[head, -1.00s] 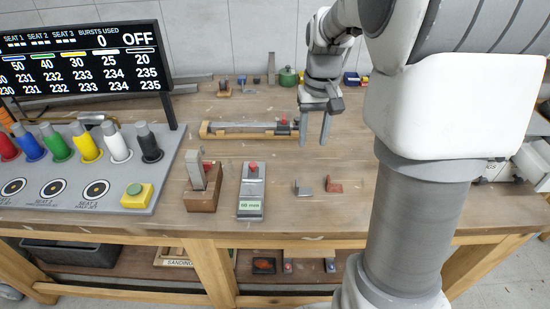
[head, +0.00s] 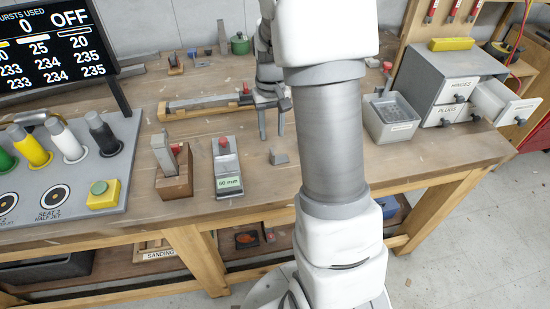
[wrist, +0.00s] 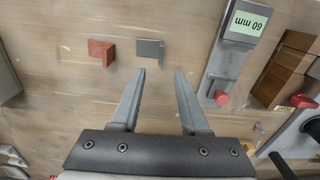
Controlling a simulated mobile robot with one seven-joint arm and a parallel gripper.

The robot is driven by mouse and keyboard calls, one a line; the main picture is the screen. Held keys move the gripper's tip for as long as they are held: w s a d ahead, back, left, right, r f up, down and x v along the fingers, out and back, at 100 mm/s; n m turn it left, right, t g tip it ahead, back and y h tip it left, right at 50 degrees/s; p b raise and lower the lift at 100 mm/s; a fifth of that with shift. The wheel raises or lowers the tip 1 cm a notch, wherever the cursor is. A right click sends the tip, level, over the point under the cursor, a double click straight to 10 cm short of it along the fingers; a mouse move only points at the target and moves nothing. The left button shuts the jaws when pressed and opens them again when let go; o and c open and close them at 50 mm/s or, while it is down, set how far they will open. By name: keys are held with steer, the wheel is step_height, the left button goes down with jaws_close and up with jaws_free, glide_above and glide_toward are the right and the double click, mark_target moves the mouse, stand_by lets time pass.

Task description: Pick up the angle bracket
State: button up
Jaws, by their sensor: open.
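Two small L-shaped pieces lie side by side on the bench: a grey angle bracket (wrist: 150,49) and a rust-red one (wrist: 101,51). The grey bracket also shows in the head view (head: 279,156), just left of my arm. The red one is hidden behind my arm there. My gripper (head: 272,122) points down over the bench, beyond the grey bracket. In the wrist view my gripper (wrist: 160,75) is open and empty, with the grey bracket ahead of the fingertips and apart from them.
A 60 mm gauge (head: 227,178) with a red knob stands left of the grey bracket, with a wooden block (head: 174,183) beyond it. A long wooden fixture (head: 205,107) lies behind. A grey bin (head: 390,118) and drawer cabinet (head: 445,85) stand at right.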

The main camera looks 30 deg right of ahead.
mark_target(272, 150)
step_height(272, 150, down, 3)
steer(key=shift+r, duration=0.1)
steer(key=f, duration=0.5)
steer(key=shift+s+a+f+b, duration=0.1)
steer(key=shift+s+f+b, duration=0.1)
steer(key=shift+b, duration=0.1)
steer(key=shift+r, duration=0.1)
jaws_close()
